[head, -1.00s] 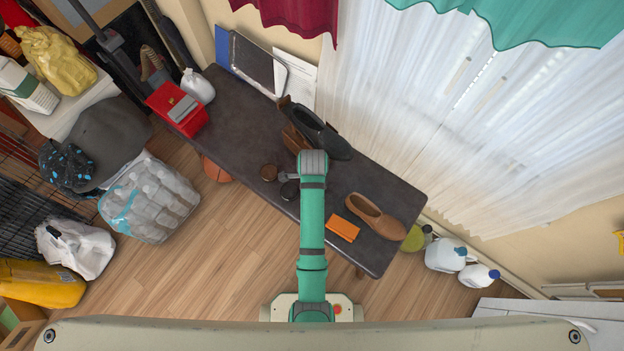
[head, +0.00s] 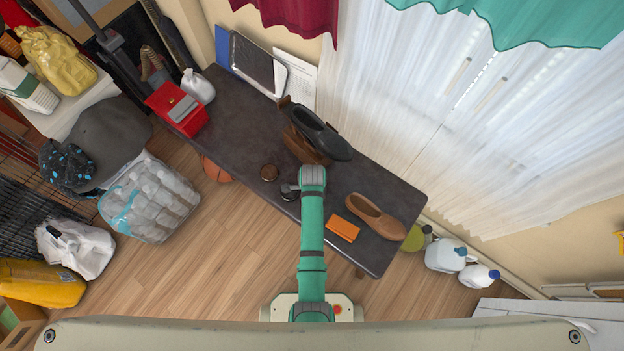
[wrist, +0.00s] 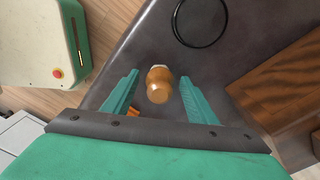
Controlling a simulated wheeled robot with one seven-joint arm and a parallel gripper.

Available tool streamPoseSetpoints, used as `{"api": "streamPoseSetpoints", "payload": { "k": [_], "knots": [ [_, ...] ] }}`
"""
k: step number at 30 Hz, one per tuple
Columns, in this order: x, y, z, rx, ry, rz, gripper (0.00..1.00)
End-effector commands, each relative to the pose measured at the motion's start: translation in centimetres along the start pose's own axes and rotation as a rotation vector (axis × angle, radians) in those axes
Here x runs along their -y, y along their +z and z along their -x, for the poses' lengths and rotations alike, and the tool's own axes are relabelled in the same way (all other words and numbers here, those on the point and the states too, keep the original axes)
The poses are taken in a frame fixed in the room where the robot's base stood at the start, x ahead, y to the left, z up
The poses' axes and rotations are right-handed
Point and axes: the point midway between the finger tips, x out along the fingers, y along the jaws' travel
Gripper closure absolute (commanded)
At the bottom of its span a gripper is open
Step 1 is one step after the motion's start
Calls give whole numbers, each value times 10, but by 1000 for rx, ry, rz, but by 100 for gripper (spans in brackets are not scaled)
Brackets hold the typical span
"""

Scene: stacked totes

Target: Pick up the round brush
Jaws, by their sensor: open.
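The round brush (wrist: 159,86), with a rounded brown wooden end towards me and a small pale part beyond, lies between my fingers in the wrist view. Its lower part and bristles cannot be made out. My gripper (wrist: 160,76) points down over the dark bench (wrist: 128,62), with one green finger on each side of the brush. The fingers are open, with a gap showing on both sides. In the head view my arm hides the brush and the fingers.
A small brown round item (head: 269,172) is further left.

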Motion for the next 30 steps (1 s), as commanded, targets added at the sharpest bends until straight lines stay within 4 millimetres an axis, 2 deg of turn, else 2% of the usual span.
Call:
{"api": "streamPoseSetpoints", "payload": {
  "k": [3,8,9,22,27,30],
  "knots": [
    [0,0,0,0,0,0,50],
    [0,0,0,0,0,0,88],
    [0,0,0,0,0,0,92],
    [0,0,7,0,-1,0,92],
    [1,0,30,0,-4,0,92],
    [-15,0,47,0,-1,0,92]
  ]
}}
